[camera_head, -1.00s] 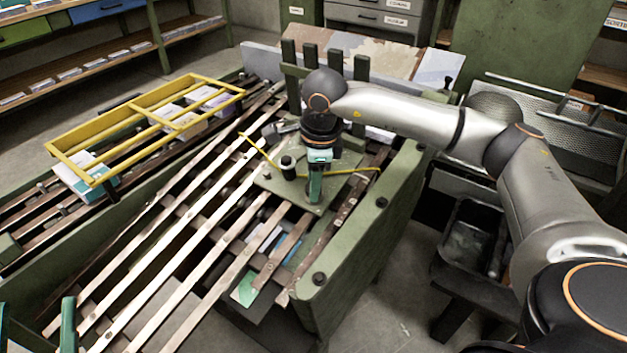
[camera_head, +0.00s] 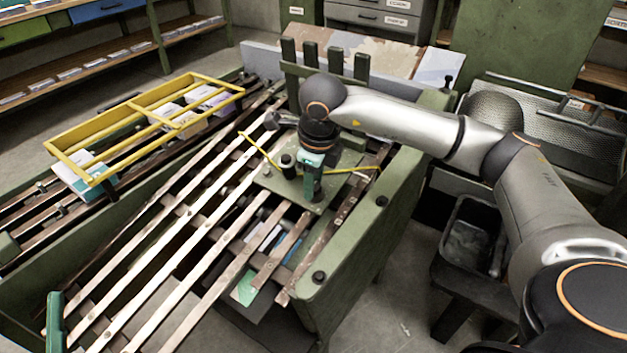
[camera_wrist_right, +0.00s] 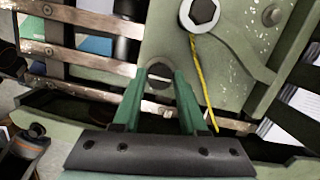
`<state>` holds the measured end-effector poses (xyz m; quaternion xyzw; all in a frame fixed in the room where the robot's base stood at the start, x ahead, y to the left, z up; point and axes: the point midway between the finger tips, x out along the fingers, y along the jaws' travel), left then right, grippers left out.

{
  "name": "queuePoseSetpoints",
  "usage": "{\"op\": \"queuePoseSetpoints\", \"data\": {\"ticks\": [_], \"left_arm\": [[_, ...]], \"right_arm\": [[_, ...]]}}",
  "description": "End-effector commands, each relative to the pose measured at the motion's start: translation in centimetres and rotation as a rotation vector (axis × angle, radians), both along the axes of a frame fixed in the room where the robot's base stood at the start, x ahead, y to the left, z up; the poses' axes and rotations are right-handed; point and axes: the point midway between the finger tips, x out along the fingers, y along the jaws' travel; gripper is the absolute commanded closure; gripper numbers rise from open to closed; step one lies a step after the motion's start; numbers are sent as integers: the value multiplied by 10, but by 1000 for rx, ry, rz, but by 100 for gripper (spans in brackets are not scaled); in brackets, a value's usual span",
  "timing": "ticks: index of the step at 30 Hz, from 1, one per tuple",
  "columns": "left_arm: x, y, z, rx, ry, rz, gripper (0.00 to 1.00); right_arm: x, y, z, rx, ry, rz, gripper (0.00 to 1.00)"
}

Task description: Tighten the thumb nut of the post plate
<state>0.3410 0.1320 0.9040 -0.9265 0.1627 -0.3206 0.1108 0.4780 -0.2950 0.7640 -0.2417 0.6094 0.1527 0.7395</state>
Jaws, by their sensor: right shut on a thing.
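The post plate (camera_head: 285,185) is a flat green plate lying across the wooden slats of the bench. It also shows in the right wrist view (camera_wrist_right: 240,60). My right gripper (camera_head: 312,190) points down at the plate's near side. In the right wrist view its green fingers (camera_wrist_right: 160,76) are closed around a dark round thumb nut (camera_wrist_right: 160,70) at the plate's edge. The nut is mostly hidden in the head view. One green finger of my left gripper (camera_head: 55,320) shows at the lower left, apart and holding nothing visible.
A short dark post (camera_head: 288,165) stands on the plate beside my right gripper. A yellow cord (camera_head: 350,170) runs over the plate. A yellow frame (camera_head: 150,118) stands at the left. A green beam (camera_head: 360,240) borders the slats on the right, with a dark bin (camera_head: 470,240) beyond.

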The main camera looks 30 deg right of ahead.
Motion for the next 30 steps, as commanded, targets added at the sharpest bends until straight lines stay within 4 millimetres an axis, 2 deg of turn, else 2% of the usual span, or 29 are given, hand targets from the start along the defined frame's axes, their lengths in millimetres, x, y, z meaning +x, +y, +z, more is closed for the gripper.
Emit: {"op": "queuePoseSetpoints", "data": {"ticks": [9, 10, 17, 28, 29, 30], "left_arm": [[0, 0, -1, 1, 4, 1, 34], [0, 0, -1, 0, 4, 1, 34], [0, 0, -3, 0, 11, 2, 34], [2, 1, -4, -3, 24, 4, 34], [3, 1, -4, -4, 34, 6, 34], [8, 3, -13, -6, 73, 16, 34]], "right_arm": [[0, -1, 0, -1, -1, -5, 100], [0, -1, 0, -1, -1, -5, 55], [0, 0, 0, 0, -1, -3, 29], [-1, 0, 7, 1, -2, -2, 28], [-1, 0, 10, 1, -3, -2, 28], [-2, 1, 15, 0, -4, -2, 28]]}}
